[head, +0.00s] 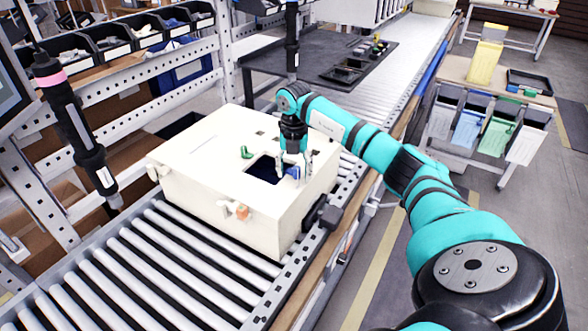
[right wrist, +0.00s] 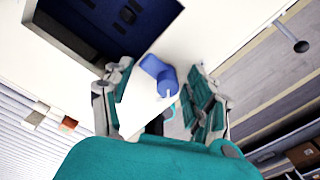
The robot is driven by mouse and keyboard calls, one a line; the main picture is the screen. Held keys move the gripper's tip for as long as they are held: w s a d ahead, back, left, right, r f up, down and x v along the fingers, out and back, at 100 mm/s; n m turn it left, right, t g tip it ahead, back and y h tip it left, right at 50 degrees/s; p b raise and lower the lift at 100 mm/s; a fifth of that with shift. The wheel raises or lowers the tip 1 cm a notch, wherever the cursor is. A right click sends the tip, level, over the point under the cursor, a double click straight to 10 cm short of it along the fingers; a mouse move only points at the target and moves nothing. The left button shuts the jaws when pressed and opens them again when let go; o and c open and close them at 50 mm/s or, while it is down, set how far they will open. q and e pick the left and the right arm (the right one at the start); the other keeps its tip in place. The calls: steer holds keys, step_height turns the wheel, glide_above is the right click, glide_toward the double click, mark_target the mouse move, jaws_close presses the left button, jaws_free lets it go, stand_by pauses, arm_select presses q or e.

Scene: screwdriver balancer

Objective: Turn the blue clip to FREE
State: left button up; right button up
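The blue clip (head: 293,172) is on top of the cream box, at the right edge of the dark rectangular opening. In the right wrist view the blue clip (right wrist: 158,75) lies between my two fingertips, with a small gap showing on each side. My right gripper (head: 294,166) points down over the clip, and in the wrist view (right wrist: 162,95) its fingers are apart. Part of the clip is hidden by the fingers in the head view. No FREE marking is readable. My left gripper is not in view.
The cream box (head: 222,185) sits on a roller conveyor (head: 150,262). A green clip (head: 246,152) is at the opening's far left corner, and an orange-and-white latch (head: 238,211) is on the front side. A black tool with a pink band (head: 75,122) hangs at the left.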

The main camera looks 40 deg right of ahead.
steer(key=c, duration=0.9)
